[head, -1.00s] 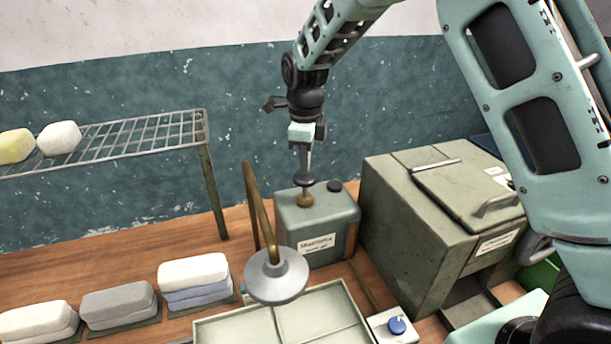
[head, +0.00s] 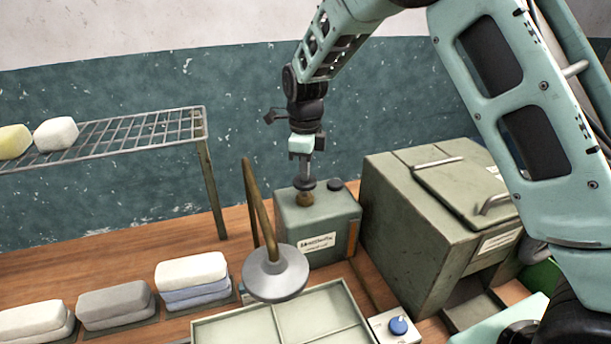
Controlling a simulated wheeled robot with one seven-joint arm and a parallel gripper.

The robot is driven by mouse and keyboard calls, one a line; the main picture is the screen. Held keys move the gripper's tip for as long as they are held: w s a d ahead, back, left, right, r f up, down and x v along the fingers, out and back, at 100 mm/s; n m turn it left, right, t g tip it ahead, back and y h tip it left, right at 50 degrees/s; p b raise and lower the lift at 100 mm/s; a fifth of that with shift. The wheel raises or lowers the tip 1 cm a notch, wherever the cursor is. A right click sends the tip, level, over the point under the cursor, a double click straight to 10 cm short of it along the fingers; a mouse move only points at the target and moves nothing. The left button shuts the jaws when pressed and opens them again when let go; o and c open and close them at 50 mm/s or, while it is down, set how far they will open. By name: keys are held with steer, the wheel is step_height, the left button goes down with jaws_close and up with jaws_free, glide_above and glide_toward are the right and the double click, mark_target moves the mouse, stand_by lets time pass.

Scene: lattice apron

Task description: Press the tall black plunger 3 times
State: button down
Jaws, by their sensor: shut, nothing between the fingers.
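The tall black plunger (head: 304,184) stands on a brass collar (head: 305,199) on top of a grey-green canister (head: 318,225) with a white label. My gripper (head: 304,177) points straight down over it with its fingers together and empty. The fingertips appear to touch the top of the plunger's black head. The head sits low, close above the collar, and little or no stem shows between them.
A short black cap (head: 335,185) is right of the plunger. A grey-green lidded box (head: 410,225) stands at right. A lamp-like grey disc on a brass arm (head: 276,272) is in front. A wire rack (head: 150,133) and folded cloths (head: 192,275) are at left.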

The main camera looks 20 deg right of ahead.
steer(key=shift+f, duration=0.5)
steer(key=shift+r+p, duration=1.85)
steer(key=shift+r, duration=0.35)
steer(key=shift+f, duration=0.1)
steer(key=shift+f, duration=0.1)
steer(key=shift+f+b, duration=1.05)
steer(key=shift+f, duration=0.95)
steer(key=shift+r+p, duration=1.9)
steer(key=shift+r, duration=0.25)
steer(key=shift+f, duration=0.1)
